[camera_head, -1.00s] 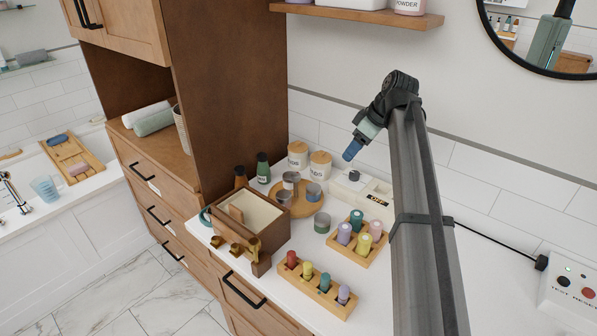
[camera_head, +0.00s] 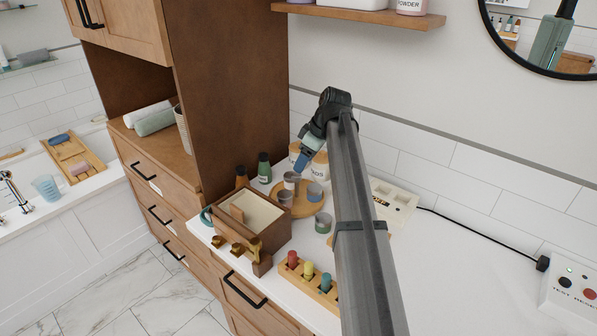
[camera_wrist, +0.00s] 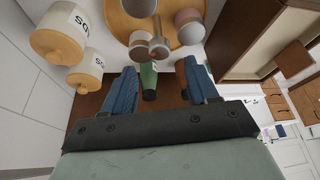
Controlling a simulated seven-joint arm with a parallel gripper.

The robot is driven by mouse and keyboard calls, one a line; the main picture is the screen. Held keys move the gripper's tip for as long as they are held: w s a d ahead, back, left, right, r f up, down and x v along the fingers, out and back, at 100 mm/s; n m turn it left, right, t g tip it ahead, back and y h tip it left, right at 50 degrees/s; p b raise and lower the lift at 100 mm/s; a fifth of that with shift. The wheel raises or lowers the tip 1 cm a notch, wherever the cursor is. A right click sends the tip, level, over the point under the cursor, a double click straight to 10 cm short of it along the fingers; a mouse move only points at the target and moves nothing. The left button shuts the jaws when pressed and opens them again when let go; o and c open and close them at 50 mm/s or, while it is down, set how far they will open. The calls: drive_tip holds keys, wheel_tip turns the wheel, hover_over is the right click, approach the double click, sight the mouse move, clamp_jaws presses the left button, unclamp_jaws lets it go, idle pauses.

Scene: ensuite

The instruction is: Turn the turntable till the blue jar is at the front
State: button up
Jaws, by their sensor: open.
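The turntable (camera_head: 288,207) is a round wooden disc on the white counter, carrying several small grey-topped jars. The blue jar (camera_head: 315,194) stands at its right side in the head view. Part of the turntable (camera_wrist: 115,22) also shows at the top of the wrist view with several jars; I cannot tell which one there is blue. My gripper (camera_head: 301,164) hangs above the back of the turntable, apart from it. In the wrist view my gripper's (camera_wrist: 159,68) blue fingers are spread with nothing held between them.
Two dark bottles (camera_head: 263,168) stand left of the turntable, and lidded jars (camera_head: 319,164) stand behind it. A wooden box (camera_head: 270,238) is in front on the left. A peg rack (camera_head: 310,283) lies nearer the front edge.

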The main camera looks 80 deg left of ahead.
sight(297, 174)
drive_tip(key=shift+x, duration=2.8)
clamp_jaws()
